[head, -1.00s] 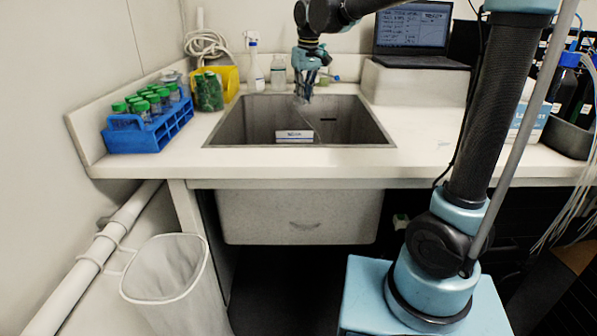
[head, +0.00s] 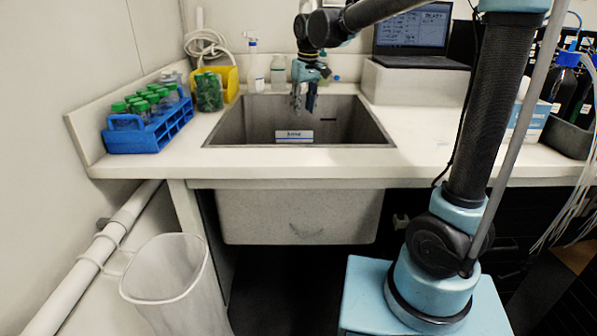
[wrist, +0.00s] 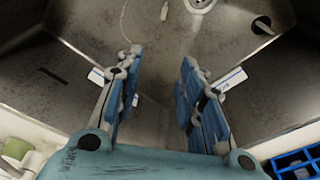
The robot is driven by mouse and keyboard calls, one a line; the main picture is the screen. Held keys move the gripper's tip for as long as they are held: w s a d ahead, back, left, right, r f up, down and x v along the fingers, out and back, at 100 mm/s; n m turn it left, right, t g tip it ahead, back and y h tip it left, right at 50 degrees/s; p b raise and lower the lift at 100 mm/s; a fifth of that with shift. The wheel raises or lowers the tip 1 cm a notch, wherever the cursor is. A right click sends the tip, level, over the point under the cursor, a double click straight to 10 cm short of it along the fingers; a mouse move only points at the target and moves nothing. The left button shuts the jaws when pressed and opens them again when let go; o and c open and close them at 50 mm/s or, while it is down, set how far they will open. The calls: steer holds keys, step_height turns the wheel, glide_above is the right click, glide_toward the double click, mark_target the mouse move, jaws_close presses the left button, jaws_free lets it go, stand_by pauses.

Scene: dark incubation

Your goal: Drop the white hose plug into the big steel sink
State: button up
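The big steel sink (head: 235,125) is set in the white counter, and its grey basin fills much of the wrist view (wrist: 150,110). My gripper (head: 304,108) hangs over the sink, pointing down. Its two blue-padded fingers are apart with an empty gap between them in the wrist view (wrist: 160,68). A thin white cord lies on the basin floor in the wrist view, and a small white piece (wrist: 164,10), perhaps the hose plug, shows near it at the top. I cannot tell for sure which piece is the plug.
A white labelled block (head: 294,136) is in the sink. A blue rack (head: 150,137) of green-capped bottles stands left. A yellow holder (head: 230,82), white coiled hose (head: 205,46) and bottles stand behind. A laptop (head: 410,40) stands on a raised block at right. The front counter is clear.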

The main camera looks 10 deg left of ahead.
steer(key=shift+r, duration=0.1)
step_height(320, 180, up, 12)
steer(key=s+d, duration=0.1)
steer(key=shift+d+f, duration=0.15)
steer(key=shift+f, duration=0.05)
stand_by(0.3)
